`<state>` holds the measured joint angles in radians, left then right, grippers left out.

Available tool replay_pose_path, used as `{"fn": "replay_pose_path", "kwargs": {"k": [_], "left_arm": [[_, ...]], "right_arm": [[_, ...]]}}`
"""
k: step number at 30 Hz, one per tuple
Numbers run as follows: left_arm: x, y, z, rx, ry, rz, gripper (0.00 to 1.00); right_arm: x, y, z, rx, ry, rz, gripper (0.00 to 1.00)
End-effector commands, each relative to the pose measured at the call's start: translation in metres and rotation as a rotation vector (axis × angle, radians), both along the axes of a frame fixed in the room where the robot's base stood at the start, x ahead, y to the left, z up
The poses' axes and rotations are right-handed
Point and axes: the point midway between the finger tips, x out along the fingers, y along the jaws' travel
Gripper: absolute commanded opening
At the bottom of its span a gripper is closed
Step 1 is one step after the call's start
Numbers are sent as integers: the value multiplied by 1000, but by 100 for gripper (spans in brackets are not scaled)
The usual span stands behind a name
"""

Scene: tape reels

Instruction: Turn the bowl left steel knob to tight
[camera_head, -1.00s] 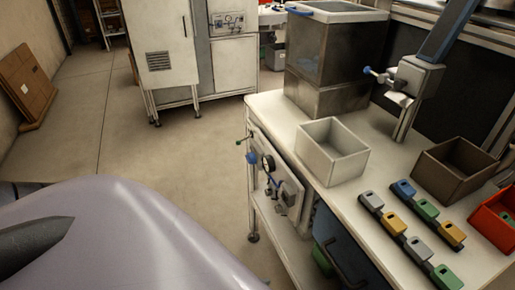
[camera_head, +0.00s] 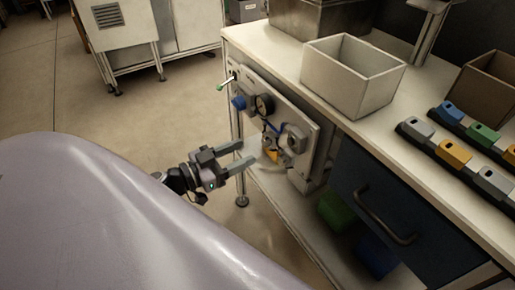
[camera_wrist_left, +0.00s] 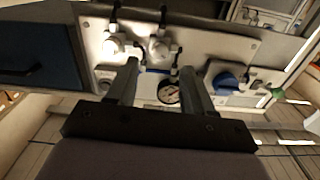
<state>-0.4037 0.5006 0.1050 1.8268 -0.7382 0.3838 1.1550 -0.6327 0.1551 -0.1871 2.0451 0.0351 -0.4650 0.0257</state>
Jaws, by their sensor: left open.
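A pale valve panel (camera_head: 318,143) is mounted on the side of the bench. It carries a round gauge (camera_head: 264,104), a blue knob (camera_head: 239,103) and a round steel fitting (camera_head: 296,139). My left gripper (camera_head: 246,153) is open and empty in front of the panel's lower part. In the left wrist view, its fingers (camera_wrist_left: 158,75) point at the panel, with the gauge (camera_wrist_left: 168,93) between them and the blue knob (camera_wrist_left: 225,82) to the right. Two round steel parts (camera_wrist_left: 113,46) (camera_wrist_left: 159,49) sit beyond the fingertips. I cannot tell which is the bowl's left knob.
The bench top (camera_head: 290,75) holds a white bin (camera_head: 350,85) and a rack of coloured blocks (camera_head: 452,152). A dark blue drawer (camera_head: 400,225) with a handle is right of the panel.

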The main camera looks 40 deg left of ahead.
Motion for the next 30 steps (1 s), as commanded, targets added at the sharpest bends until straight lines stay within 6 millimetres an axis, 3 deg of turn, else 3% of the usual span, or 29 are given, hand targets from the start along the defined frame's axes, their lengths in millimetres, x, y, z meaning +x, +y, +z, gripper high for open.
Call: {"fn": "replay_pose_path", "kwargs": {"k": [12, 25, 30], "left_arm": [[46, -19, 1, -1, -2, 3, 52], [52, -22, 0, -1, 0, 3, 52], [52, -22, 0, -1, 0, 3, 0]], "right_arm": [[0, -2, -2, -3, -2, -1, 43], [0, -1, -2, 1, -1, -6, 43], [-2, -1, -3, 2, 4, -6, 43]]}}
